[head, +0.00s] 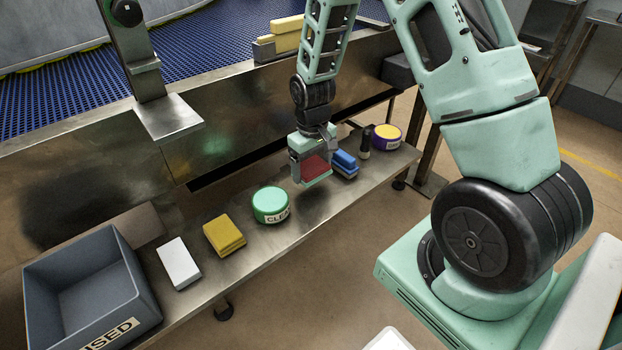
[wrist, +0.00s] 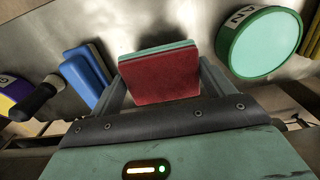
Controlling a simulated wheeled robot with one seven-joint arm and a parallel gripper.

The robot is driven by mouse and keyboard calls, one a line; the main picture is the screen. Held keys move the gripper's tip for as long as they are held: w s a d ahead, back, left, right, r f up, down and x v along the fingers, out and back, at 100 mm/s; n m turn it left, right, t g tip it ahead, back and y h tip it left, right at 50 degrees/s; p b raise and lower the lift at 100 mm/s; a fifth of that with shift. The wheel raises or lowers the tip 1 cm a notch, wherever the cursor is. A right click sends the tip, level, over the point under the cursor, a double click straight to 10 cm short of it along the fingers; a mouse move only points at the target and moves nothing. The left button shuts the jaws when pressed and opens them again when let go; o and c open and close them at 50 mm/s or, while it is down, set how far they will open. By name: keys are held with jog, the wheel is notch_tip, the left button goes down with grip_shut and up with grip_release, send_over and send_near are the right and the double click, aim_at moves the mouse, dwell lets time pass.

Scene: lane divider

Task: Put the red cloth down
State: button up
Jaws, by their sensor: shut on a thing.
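The red cloth (head: 316,166) is a folded, flat pad with a green-grey layer along one edge. My gripper (head: 311,172) is shut on it, pointing down at the steel shelf between a green round tub and blue blocks. In the wrist view the red cloth (wrist: 160,76) sits between the two fingers of my gripper (wrist: 163,88). The cloth is over or at the steel shelf (head: 262,241); I cannot tell whether it touches.
The green tub (head: 270,204), yellow cloths (head: 224,235), white block (head: 178,263) and grey bin (head: 90,287) stand left along the shelf. Blue blocks (head: 344,163), a dark-handled item (head: 365,143) and a purple-yellow tub (head: 386,137) stand right. Bare steel shows between several items.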

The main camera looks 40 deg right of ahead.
aim_at(312, 187)
jog(key=shift+f, duration=2.05)
jog(key=shift+f+b, duration=0.2)
jog(key=shift+b, duration=0.1)
jog(key=o, duration=1)
jog(key=shift+c, duration=0.2)
jog(key=shift+r, duration=0.1)
